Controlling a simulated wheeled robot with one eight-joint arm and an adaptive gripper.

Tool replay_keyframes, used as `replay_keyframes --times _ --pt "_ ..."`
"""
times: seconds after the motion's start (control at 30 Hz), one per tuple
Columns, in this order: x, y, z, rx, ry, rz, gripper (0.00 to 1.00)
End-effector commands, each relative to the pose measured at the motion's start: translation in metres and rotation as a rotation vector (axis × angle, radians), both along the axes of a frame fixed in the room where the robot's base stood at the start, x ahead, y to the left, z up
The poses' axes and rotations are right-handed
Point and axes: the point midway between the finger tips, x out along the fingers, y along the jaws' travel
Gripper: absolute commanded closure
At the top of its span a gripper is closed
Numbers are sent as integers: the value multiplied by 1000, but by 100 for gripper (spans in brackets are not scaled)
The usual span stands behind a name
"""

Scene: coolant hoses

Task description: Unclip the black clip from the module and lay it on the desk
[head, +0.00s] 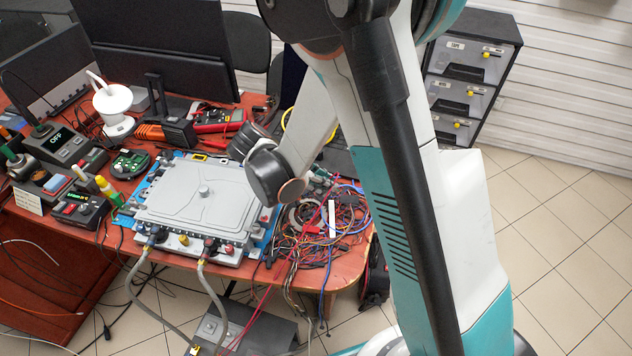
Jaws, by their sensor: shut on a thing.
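The module (168,203) is a flat grey metal case with a round knob on its lid. It lies on a blue mat (266,227) on the red-brown desk (346,262). Two grey hoses run down from its front edge. I cannot make out which part is the black clip. My arm reaches down from the top to a dark rounded wrist joint over the module's right edge. My gripper's fingers do not show; the arm seems to hide them.
A tangle of coloured wires (325,222) covers the desk's right end. Monitors (160,45), a white device (114,105) and several small instruments crowd the back and left. A dark drawer cabinet (468,85) stands beyond. The hoses hang over the desk's front edge.

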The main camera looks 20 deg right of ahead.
Motion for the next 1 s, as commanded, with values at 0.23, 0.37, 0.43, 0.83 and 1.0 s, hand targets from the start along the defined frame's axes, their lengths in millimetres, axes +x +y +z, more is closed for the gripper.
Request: replay_keyframes --times 0.23,0.37,0.43,0.83,1.0 --pt "0 1 -25 1 1 2 98" --pt "0 1 -40 1 1 2 98" --pt "0 1 -46 1 1 2 98" --pt "0 1 -59 1 1 2 98" --pt "0 1 -58 1 1 2 68"
